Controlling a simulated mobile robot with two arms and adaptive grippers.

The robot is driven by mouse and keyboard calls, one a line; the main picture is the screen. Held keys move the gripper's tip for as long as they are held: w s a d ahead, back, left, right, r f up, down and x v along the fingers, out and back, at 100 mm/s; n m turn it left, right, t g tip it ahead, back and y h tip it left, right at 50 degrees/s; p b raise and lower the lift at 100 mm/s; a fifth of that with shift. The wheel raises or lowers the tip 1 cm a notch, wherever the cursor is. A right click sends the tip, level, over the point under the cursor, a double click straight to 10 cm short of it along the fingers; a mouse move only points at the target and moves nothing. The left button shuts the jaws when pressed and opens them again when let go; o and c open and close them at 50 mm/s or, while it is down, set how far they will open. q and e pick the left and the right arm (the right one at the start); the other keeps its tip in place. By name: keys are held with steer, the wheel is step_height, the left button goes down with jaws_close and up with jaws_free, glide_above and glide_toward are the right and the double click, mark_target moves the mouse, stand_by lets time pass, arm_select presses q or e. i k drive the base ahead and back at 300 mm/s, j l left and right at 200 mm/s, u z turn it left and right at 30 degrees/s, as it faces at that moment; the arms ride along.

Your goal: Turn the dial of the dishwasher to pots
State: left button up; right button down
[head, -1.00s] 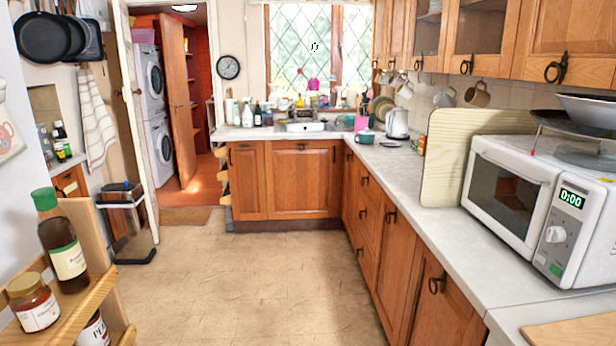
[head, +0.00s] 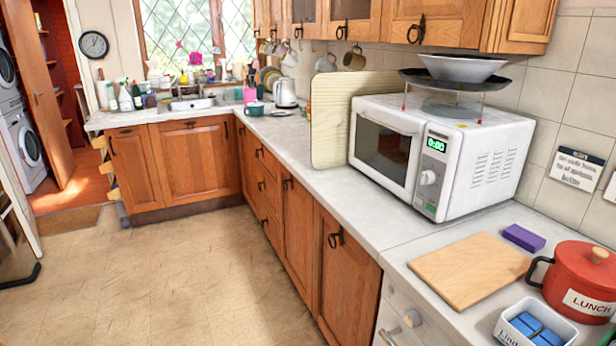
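No appliance in view is plainly marked as the dishwasher. A white front (head: 396,301) under the counter at the bottom right of the head view carries a grey round knob (head: 411,318). It is cut off by the frame's lower edge, and I cannot tell what appliance it is or read any marking by the knob. Neither of my grippers is in view.
A white microwave (head: 480,160) with its own dial stands on the counter (head: 330,205). A wooden board (head: 468,270), red lunch pot (head: 583,280), purple sponge (head: 523,237) and white tub (head: 510,325) lie nearer. The floor (head: 180,280) at left is clear.

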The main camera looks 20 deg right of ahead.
mark_target(413, 320)
steer(key=i+z, duration=0.1)
steer(key=z, duration=2.55)
steer(key=j+z, duration=0.25)
steer(key=j, duration=0.15)
steer(key=k+j+z, duration=0.2)
steer(key=j, duration=0.2)
steer(key=j+z, duration=0.25)
steer(key=j, duration=0.15)
steer(key=k+j+z, duration=0.2)
steer(key=j, duration=0.2)
steer(key=j+z, duration=0.25)
steer(key=k+j+z, duration=0.2)
steer(key=j, duration=0.2)
